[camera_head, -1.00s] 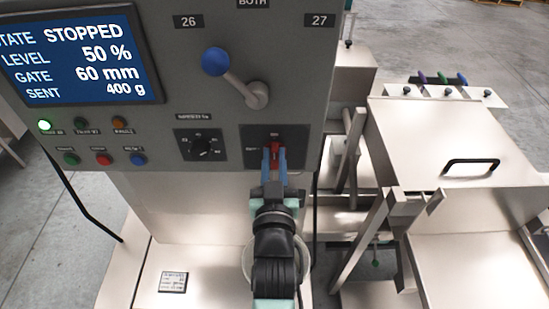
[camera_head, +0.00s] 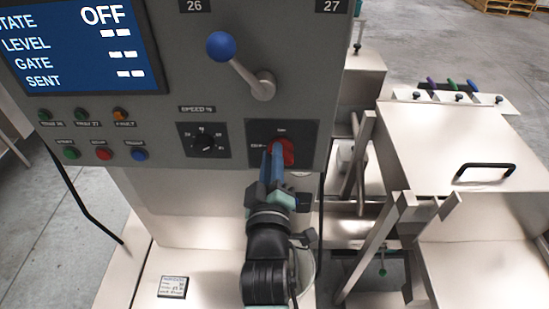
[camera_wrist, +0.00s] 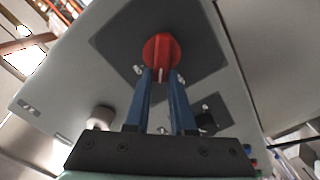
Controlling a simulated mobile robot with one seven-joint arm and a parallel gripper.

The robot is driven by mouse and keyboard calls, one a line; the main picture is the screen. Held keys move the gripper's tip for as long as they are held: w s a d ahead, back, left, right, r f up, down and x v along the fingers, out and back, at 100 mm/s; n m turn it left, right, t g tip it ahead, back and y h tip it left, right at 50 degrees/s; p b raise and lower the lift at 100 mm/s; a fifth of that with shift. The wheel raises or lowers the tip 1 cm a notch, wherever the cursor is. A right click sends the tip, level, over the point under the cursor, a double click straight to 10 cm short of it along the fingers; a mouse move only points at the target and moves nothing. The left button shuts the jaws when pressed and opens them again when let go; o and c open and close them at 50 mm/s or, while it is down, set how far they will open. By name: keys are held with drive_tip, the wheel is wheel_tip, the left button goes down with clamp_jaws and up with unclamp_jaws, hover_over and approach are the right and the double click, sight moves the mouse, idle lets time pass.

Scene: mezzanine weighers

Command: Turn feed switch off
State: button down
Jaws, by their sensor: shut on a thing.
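The feed switch is a red rotary knob (camera_head: 286,152) on a dark square plate at the lower right of the grey panel. The knob also shows in the wrist view (camera_wrist: 161,55), with a pale pointer mark between the fingertips. My gripper (camera_head: 274,150) has its blue fingers closed on the knob; the wrist view shows both fingertips (camera_wrist: 159,76) at the knob's grip. The display (camera_head: 80,45) reads STATE OFF, with dashes for level, gate and sent.
A lever with a blue ball (camera_head: 221,46) is above the switch. A black speed dial (camera_head: 203,142) and several buttons (camera_head: 102,152) are to the left. A steel cover with a black handle (camera_head: 484,171) stands at the right.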

drive_tip(key=shift+a+f+n+p, duration=0.1)
drive_tip(key=shift+f+n+p, duration=0.2)
drive_tip(key=shift+n, duration=1.05)
drive_tip(key=shift+a+f+n+p, duration=0.15)
drive_tip(key=shift+n+p, duration=0.3)
drive_tip(key=shift+n, duration=0.95)
drive_tip(key=shift+f+n+p, duration=0.25)
drive_tip(key=shift+n+p, duration=0.1)
drive_tip(key=shift+n, duration=1)
drive_tip(key=c, duration=0.8)
unclamp_jaws()
drive_tip(key=shift+o, duration=0.2)
drive_tip(key=s+b, duration=0.4)
drive_tip(key=s, duration=0.9)
